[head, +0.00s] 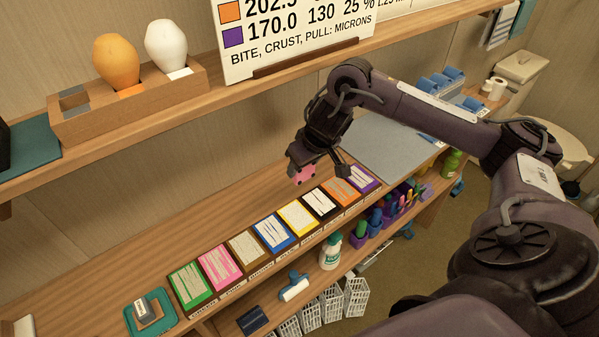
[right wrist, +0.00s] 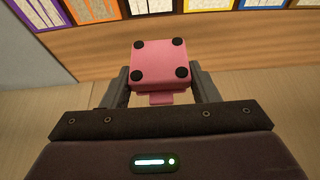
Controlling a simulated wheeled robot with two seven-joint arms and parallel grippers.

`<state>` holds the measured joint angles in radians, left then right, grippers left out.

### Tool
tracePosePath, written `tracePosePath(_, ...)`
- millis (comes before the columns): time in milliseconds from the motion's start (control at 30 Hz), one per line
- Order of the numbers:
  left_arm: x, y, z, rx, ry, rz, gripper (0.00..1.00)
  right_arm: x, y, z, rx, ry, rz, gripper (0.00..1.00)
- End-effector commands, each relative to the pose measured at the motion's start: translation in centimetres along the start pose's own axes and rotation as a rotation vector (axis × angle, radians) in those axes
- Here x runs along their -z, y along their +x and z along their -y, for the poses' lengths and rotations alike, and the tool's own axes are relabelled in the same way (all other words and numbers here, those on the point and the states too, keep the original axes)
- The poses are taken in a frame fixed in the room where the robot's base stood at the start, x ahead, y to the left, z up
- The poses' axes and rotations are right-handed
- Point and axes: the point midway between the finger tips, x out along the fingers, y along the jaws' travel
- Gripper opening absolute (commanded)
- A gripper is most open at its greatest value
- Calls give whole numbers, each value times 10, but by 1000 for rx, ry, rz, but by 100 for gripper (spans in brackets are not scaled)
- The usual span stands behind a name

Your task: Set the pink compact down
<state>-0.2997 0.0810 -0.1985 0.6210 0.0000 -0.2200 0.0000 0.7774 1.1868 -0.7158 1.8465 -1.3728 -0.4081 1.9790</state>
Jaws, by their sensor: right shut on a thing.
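The pink compact (right wrist: 158,62) is between the two fingers of my right gripper (right wrist: 158,88) in the right wrist view. It is a small block with several round black spots on the face turned to the camera. In the head view the compact (head: 302,175) shows at the tip of my right gripper (head: 320,168), partly hidden by it. My right gripper is shut on it, and it appears held above the wooden shelf (head: 215,232), behind the row of colored cards. My left gripper is in neither view.
A row of colored-border cards, from a green card (head: 190,285) to a purple card (head: 361,179), lines the shelf's front. A grey mat (head: 385,150) lies to the right. A teal tray (head: 150,315) is at the lower left. Bare wood lies behind the cards, below an upper shelf (head: 190,112).

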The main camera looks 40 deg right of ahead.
Motion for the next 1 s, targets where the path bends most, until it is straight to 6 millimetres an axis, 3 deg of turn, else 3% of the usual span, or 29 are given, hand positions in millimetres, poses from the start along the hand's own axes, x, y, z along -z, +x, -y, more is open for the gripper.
tracePosePath(67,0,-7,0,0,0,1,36,17,3,1,2,2,-1,29)
tracePosePath(200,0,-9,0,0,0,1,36,6,25,-1,-3,-1,5,29)
tracePosePath(600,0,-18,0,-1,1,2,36,-9,65,-1,-2,1,2,29)
tracePosePath(1000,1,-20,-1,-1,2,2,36,-9,74,-1,-1,0,0,29)
